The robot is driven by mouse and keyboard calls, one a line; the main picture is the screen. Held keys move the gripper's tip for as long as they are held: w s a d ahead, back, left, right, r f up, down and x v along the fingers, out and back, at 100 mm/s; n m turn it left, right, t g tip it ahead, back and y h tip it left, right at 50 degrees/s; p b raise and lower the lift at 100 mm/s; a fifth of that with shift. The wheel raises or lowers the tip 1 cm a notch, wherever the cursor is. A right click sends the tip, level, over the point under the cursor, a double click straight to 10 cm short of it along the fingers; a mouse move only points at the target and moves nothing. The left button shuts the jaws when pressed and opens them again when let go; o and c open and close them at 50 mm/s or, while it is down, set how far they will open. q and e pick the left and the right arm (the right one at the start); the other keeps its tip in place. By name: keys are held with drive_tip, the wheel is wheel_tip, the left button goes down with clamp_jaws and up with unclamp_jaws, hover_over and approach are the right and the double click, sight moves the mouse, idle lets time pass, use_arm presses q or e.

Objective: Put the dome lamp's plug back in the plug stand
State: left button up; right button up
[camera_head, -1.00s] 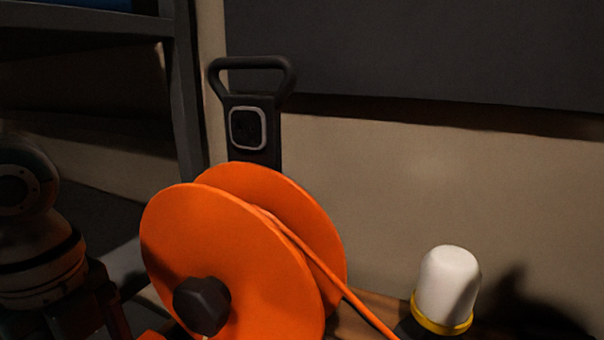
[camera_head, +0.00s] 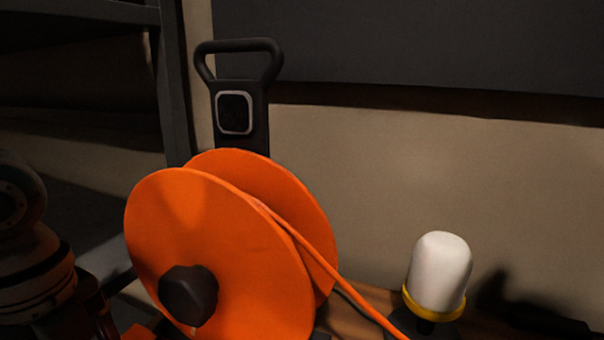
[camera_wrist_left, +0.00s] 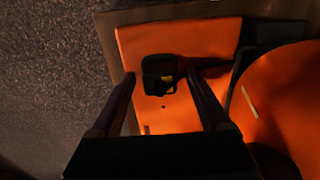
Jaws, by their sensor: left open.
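The dome lamp (camera_head: 438,272), a white dome with a yellow ring, stands upright at the lower right of the head view. My left gripper (camera_wrist_left: 159,78) is open in the left wrist view, its two dark fingers apart over an orange panel (camera_wrist_left: 205,42). Between and beyond the fingertips is a small black squarish piece (camera_wrist_left: 158,66) with a yellow spot. I cannot tell whether it is the plug, the plug stand or both. In the head view only part of my left arm shows at the lower left, with its fingers out of frame. My right gripper is not seen.
A large orange cable reel (camera_head: 215,250) with a dark knob fills the middle of the head view, its orange cable (camera_head: 320,258) running toward the lamp. A dark upright handled post (camera_head: 238,115) stands behind it. Dark shelving (camera_head: 172,90) is at left.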

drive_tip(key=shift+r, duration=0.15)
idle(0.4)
use_arm(q)
clamp_jaws()
idle(0.7)
drive_tip(key=shift+r, duration=0.1)
drive_tip(key=shift+r+p, duration=2.9)
drive_tip(key=shift+p, duration=0.1)
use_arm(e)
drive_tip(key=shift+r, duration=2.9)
